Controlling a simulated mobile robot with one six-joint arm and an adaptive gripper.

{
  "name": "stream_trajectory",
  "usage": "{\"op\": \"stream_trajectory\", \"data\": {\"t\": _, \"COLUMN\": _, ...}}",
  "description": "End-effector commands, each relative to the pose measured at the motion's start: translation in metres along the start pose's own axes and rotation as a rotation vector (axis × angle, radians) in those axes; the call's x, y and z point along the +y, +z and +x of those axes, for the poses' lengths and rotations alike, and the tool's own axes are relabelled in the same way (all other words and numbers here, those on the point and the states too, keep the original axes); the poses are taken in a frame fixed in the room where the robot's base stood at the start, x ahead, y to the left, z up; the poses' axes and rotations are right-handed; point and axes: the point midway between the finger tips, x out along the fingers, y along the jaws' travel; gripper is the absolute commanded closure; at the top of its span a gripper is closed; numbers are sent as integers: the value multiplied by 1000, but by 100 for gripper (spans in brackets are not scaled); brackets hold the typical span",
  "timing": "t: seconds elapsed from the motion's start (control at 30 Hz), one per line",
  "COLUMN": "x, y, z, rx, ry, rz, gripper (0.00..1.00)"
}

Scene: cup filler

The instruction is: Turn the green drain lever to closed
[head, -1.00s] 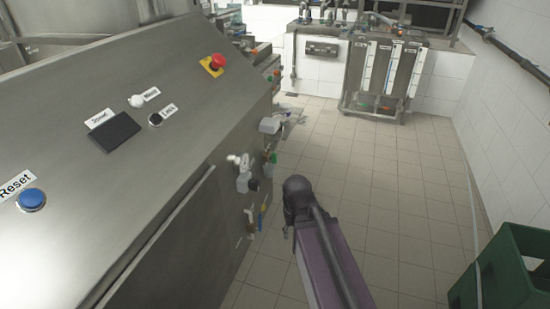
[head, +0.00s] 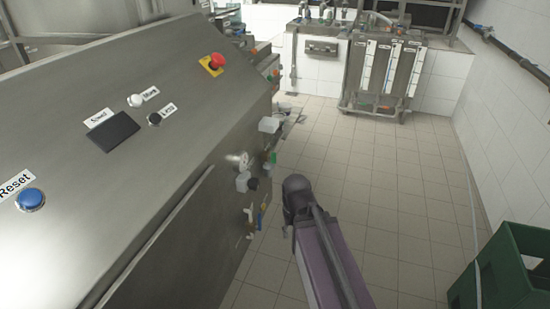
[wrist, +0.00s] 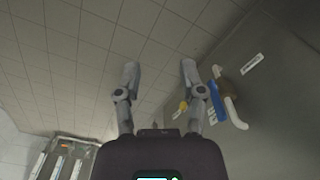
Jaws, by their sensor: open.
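A small green part (head: 273,158), which looks like the green drain lever, sits on the side of the steel machine among other fittings. It is too small to tell its position. I cannot make out a green lever in the wrist view. My gripper (wrist: 160,72) is open and empty, with its two fingers apart and bare floor tiles behind them. In the head view, my arm stands right of the machine's side and apart from the green part.
The steel machine (head: 150,120) fills the left, with a blue reset button (head: 31,199) and a red stop button (head: 217,62). A blue lever shows low on its side (head: 260,218). A green crate (head: 510,270) stands at lower right. The tiled floor (head: 400,200) between is free.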

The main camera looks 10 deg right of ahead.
Motion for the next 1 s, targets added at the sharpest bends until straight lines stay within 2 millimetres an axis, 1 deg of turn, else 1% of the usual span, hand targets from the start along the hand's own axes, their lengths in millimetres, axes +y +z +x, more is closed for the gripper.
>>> {"op": "stream_trajectory", "data": {"t": 0.4, "x": 0, "y": 0, "z": 0, "rx": 0, "ry": -2, "rz": 3, "gripper": 49}}
{"op": "stream_trajectory", "data": {"t": 0.57, "x": -1, "y": -5, "z": 3, "rx": 2, "ry": -36, "rz": 47, "gripper": 49}}
{"op": "stream_trajectory", "data": {"t": 0.67, "x": -4, "y": -13, "z": 7, "rx": 2, "ry": -92, "rz": 117, "gripper": 49}}
{"op": "stream_trajectory", "data": {"t": 0.77, "x": -6, "y": -24, "z": 10, "rx": -1, "ry": -174, "rz": 224, "gripper": 49}}
{"op": "stream_trajectory", "data": {"t": 0.9, "x": -9, "y": -45, "z": 13, "rx": -20, "ry": -330, "rz": 419, "gripper": 49}}
{"op": "stream_trajectory", "data": {"t": 1.0, "x": -10, "y": -62, "z": 12, "rx": -49, "ry": -455, "rz": 573, "gripper": 49}}
